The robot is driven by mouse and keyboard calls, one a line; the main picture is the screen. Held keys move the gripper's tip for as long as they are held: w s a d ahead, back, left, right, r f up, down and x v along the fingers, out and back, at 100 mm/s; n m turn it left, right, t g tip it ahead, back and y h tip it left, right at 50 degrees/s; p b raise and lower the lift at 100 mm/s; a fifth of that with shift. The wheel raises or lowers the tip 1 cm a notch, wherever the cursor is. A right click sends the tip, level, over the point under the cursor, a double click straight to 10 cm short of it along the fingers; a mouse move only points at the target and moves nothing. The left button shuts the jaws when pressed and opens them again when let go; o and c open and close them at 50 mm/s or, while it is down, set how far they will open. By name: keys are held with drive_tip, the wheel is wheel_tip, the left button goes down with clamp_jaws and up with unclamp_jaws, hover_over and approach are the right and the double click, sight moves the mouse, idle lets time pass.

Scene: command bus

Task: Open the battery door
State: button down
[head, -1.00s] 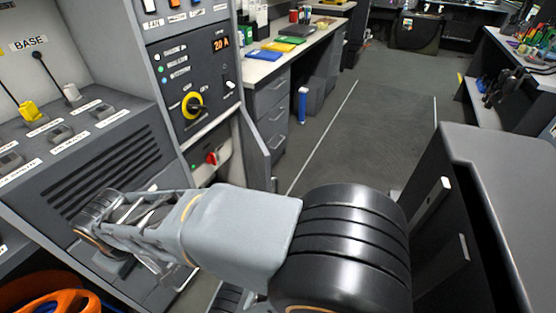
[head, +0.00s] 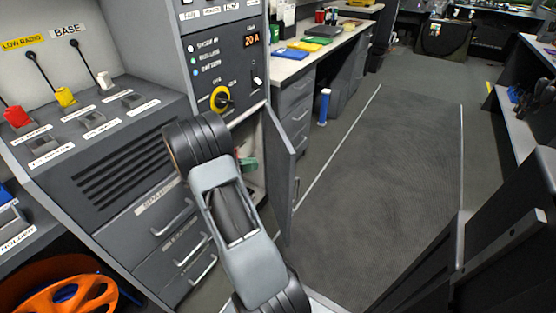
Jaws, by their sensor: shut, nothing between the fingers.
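A dark grey door (head: 281,165) stands swung open on the right side of the low compartment under the control panel. I take it to be the battery door; no label on it can be read. Inside the compartment, a green part (head: 247,166) shows against a pale interior (head: 255,185). My arm rises from the bottom middle, and its dark joint covers the left part of the opening. My gripper cannot be made out; it is hidden behind the arm or out of frame.
The control panel (head: 228,60) with a yellow-ringed knob (head: 221,99) is above the compartment. Drawers (head: 178,240) with handles are to the left, an orange reel (head: 65,290) lower left. A workbench (head: 300,68) stands behind the door. The floor (head: 385,170) to the right is clear.

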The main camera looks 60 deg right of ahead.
sight(288, 156)
drive_tip(key=b+x, duration=0.2)
drive_tip(key=x, duration=0.7)
drive_tip(key=shift+d, duration=0.35)
drive_tip(key=shift+s+d+r+h+b, duration=0.1)
drive_tip(key=shift+s+d+h+b, duration=0.15)
drive_tip(key=shift+h+b, duration=0.05)
